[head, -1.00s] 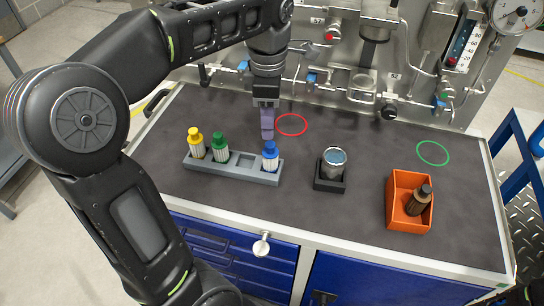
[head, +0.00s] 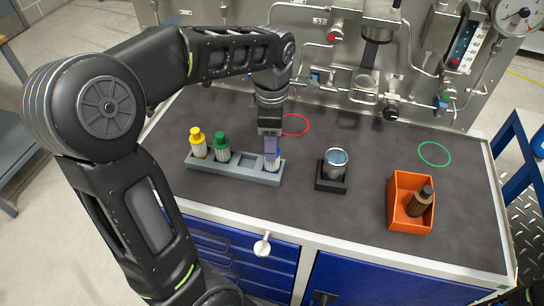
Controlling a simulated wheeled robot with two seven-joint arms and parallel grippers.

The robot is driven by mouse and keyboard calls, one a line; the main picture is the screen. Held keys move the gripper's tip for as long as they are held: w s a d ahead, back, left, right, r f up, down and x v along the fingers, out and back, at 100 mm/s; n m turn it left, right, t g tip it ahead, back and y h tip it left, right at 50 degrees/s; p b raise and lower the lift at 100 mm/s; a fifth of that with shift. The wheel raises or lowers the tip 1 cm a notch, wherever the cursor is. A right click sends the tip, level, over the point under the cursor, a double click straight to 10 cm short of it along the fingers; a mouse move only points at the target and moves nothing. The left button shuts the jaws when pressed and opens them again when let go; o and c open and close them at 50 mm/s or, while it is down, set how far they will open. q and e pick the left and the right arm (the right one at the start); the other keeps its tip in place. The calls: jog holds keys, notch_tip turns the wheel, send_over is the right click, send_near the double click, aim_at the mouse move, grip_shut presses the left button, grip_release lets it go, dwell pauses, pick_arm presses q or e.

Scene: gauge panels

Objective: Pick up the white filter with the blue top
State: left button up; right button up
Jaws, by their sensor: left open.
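The white filter with the blue top (head: 273,167) stands upright in the right-hand slot of a grey rack (head: 232,171). My left gripper (head: 271,153) points down right over it, with its fingers at the blue top and covering most of it. The gripper is open. Whether the fingers touch the filter cannot be told from this view. My right gripper is not in view.
The rack also holds a yellow-topped filter (head: 198,143) and a green-topped filter (head: 221,147), with an empty slot beside the green one. To the right stand a metal cup on a black base (head: 335,165) and an orange bin (head: 410,203) holding a dark bottle.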

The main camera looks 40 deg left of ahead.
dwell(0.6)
pick_arm(q)
grip_shut()
dwell(1.2)
